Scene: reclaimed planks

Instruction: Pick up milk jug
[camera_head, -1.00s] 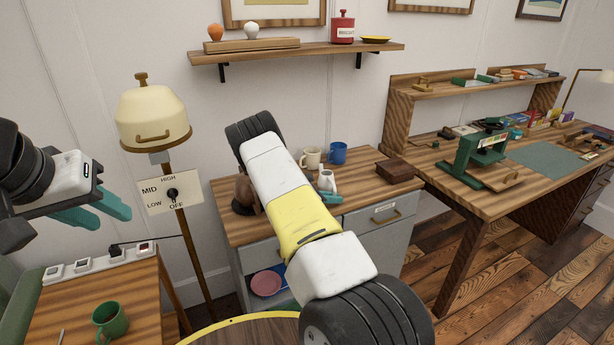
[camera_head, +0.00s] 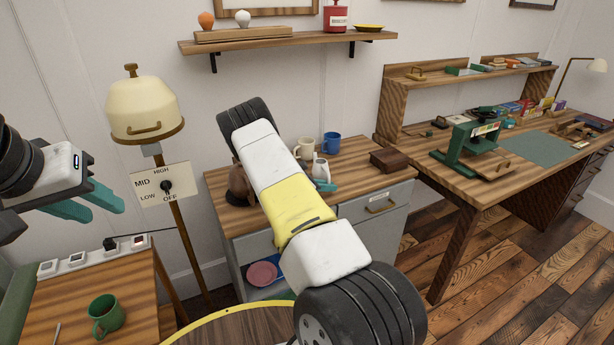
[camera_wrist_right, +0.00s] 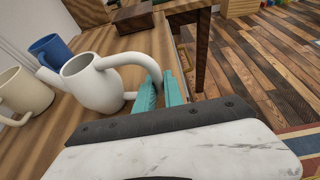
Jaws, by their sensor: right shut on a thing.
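The white milk jug (camera_wrist_right: 95,85) stands upright on the wooden cabinet top in the right wrist view, its handle toward my right gripper. My right gripper (camera_wrist_right: 158,88) has its teal fingers shut on the jug's handle. In the head view the jug (camera_head: 320,169) is partly hidden behind my right arm, with a teal fingertip beside it. My left gripper (camera_head: 96,203) is at the left, away from the jug, with its teal fingers pointing right; the fingers look apart and nothing shows between them.
A cream mug (camera_head: 305,148) and a blue mug (camera_head: 330,144) stand close behind the jug. A brown box (camera_head: 390,160) sits to its right, and a brown rounded object (camera_head: 240,186) to its left. A shelf (camera_head: 290,40) hangs above; a lamp (camera_head: 144,108) stands left.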

